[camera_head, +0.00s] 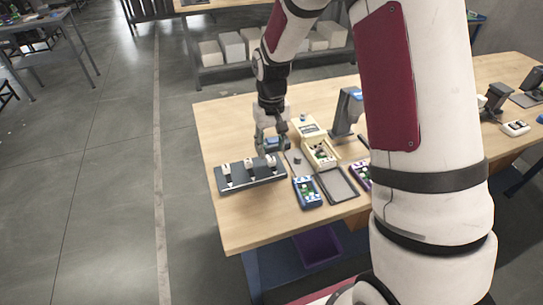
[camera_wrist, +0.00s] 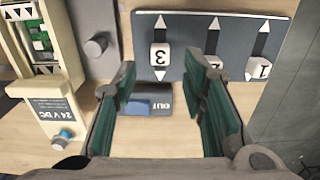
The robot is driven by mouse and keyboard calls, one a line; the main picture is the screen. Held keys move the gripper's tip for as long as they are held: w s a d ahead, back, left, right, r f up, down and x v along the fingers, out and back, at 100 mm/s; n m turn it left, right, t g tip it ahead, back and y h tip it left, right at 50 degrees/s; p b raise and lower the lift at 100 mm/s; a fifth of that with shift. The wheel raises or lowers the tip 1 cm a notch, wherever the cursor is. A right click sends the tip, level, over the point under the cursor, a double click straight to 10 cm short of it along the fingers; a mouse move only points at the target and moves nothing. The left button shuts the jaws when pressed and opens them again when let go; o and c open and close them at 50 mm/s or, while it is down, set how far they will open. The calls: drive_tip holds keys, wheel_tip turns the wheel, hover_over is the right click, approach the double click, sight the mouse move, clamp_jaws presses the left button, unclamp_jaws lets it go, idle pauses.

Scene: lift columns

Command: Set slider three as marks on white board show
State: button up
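The dark slider panel (camera_wrist: 188,25) fills the top of the wrist view, with three slots ending in white arrowheads. Slider three (camera_wrist: 160,55) is a white block marked 3 on the left slot. In the head view the panel (camera_head: 238,185) lies near the table's left edge, with slider three (camera_head: 271,161) at its right end. My gripper (camera_wrist: 162,68) is open, its green-padded fingers apart on either side of slider three in the picture; contact cannot be told. The right finger partly hides the middle slider; slider 1 (camera_wrist: 258,68) is clear. In the head view my gripper (camera_head: 271,148) is just behind the panel. I cannot make out a white board.
A dark block with a blue part marked OUT (camera_wrist: 150,101) lies close to the panel. A grey plate with a knob (camera_wrist: 96,45) and a cream 24 V DC box (camera_wrist: 48,112) are beside it. A blue device (camera_head: 308,193) and an empty tray (camera_head: 337,185) lie to the right.

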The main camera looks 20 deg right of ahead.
sight(272, 159)
drive_tip(key=shift+f, duration=2.45)
clamp_jaws()
